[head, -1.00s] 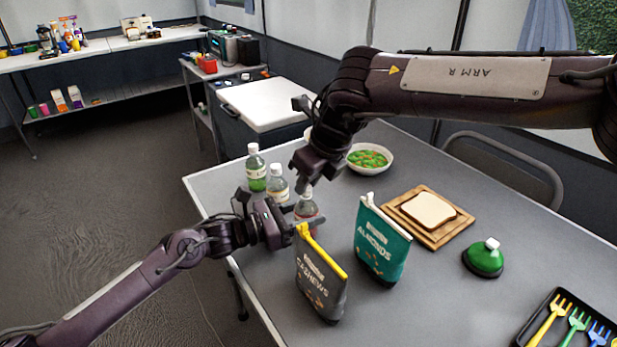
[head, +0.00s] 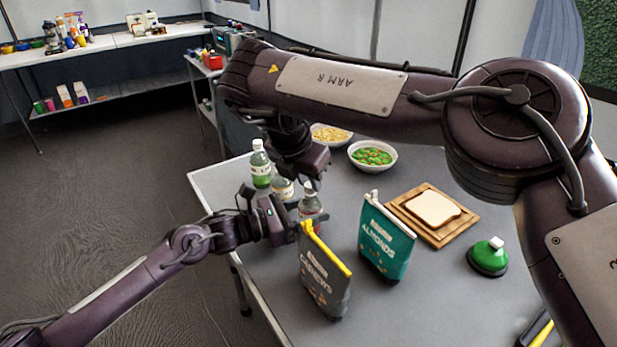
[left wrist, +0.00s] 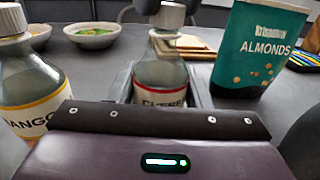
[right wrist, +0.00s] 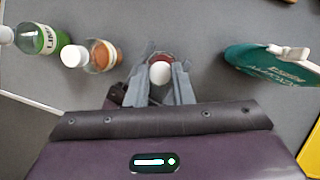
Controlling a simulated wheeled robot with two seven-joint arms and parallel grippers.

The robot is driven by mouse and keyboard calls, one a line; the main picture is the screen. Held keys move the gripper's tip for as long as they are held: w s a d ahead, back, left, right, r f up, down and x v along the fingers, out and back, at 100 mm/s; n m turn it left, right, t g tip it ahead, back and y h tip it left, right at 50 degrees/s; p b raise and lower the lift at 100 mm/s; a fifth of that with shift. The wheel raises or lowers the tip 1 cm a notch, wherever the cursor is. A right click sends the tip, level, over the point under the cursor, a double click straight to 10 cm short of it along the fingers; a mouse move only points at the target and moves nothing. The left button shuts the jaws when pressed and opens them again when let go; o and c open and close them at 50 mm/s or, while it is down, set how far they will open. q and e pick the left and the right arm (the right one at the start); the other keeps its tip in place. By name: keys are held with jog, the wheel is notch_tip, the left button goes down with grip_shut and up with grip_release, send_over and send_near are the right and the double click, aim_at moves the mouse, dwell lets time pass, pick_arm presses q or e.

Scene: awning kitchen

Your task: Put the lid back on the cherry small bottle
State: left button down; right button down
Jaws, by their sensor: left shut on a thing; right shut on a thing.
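The cherry small bottle (head: 309,204) stands on the table, upright, with its red-edged label partly visible in the left wrist view (left wrist: 162,78). My left gripper (head: 312,217) is shut around its body. My right gripper (head: 311,188) comes down from above and is shut on the white lid (right wrist: 160,73), which is directly over the bottle. In the left wrist view the lid (left wrist: 168,15) is at the bottle's neck, in line with it. I cannot tell whether it is fully seated. The right fingers partly hide the bottle in the right wrist view.
A mango bottle (left wrist: 28,85) and a lime bottle (right wrist: 38,39) stand close by on the left. The cashews bag (head: 324,278) and almonds bag (head: 386,240) stand to the right. Bowls (head: 372,156), a bread board (head: 440,238) and a green bell-like object (head: 488,257) lie farther right.

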jog(key=c, duration=1.3)
grip_release()
jog(key=shift+o, duration=0.2)
jog(key=shift+r, duration=2.3)
jog(key=shift+o, duration=0.5)
jog(key=o, duration=0.5)
jog(key=shift+c, duration=0.2)
